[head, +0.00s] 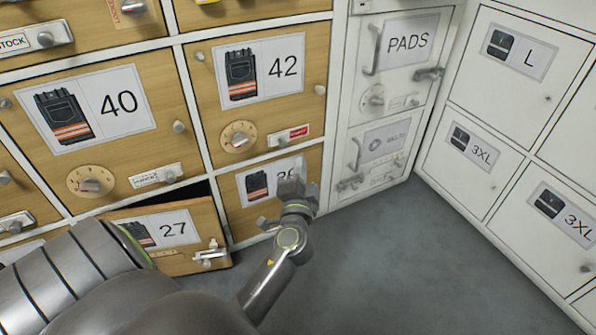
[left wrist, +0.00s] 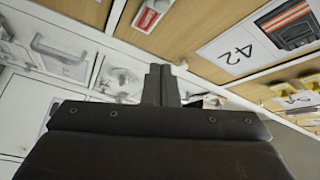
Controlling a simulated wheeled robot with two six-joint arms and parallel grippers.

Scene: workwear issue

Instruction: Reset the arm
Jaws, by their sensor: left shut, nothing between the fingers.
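My left gripper (head: 293,178) is in front of the lower wooden door (head: 234,212) right of door 27, and covers part of its label. In the left wrist view its fingers (left wrist: 161,85) are together, with nothing between them. The arm reaches in from the lower left, bent, with its forearm over the grey floor. I cannot tell whether the gripper touches the door. My right gripper is not in view.
Door 27 (head: 180,235) stands ajar, with a dark gap above it, close to my arm. Wooden doors 40 (head: 150,95) and 42 (head: 280,100) are closed. White PADS door (head: 400,75) and white lockers (head: 480,110) stand right. Grey floor (head: 430,270) is clear.

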